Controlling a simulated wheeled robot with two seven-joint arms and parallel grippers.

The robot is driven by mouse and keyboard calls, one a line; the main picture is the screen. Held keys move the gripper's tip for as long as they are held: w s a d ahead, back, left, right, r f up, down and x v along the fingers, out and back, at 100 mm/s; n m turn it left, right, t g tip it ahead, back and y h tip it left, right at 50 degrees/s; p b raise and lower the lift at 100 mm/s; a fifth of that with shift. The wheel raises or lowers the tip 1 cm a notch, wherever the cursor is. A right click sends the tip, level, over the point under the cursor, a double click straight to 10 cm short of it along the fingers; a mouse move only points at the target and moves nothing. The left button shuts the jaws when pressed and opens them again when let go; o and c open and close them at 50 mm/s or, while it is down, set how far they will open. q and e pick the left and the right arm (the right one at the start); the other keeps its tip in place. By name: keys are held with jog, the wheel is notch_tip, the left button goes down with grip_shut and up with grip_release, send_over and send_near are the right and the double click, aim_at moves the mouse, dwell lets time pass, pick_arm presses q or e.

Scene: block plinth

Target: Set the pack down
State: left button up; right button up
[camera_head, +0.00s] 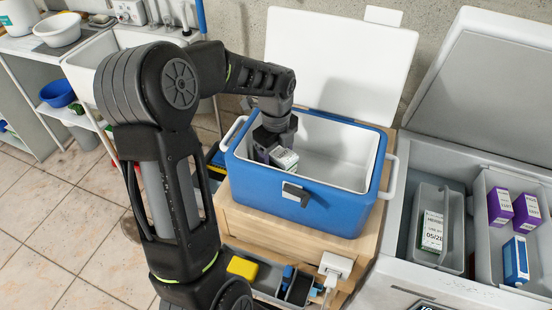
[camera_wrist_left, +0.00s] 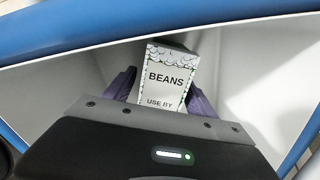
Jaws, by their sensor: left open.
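The pack (camera_head: 285,160) is a small white and green box inside the blue cooler box (camera_head: 255,187), near its left end. In the left wrist view the pack (camera_wrist_left: 168,72) reads "BEANS" and "USE BY". My left gripper (camera_head: 272,150) reaches down into the cooler from above. Its fingers are open, one on each side of the pack, seen as dark purple tips in the wrist view. The pack's lower part is hidden by the gripper body, so its contact with the cooler floor cannot be seen. My right gripper is not in view.
The cooler's white lid (camera_head: 340,55) stands open behind it. The cooler rests on a wooden plinth (camera_head: 300,238). At the right, an open freezer (camera_head: 385,250) holds a grey bin (camera_head: 459,235) with a white and green pack, and purple boxes (camera_head: 526,212). The cooler's right half looks empty.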

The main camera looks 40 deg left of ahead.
pick_arm(q)
notch_tip(320, 180, up, 12)
jog(key=shift+b, duration=0.3)
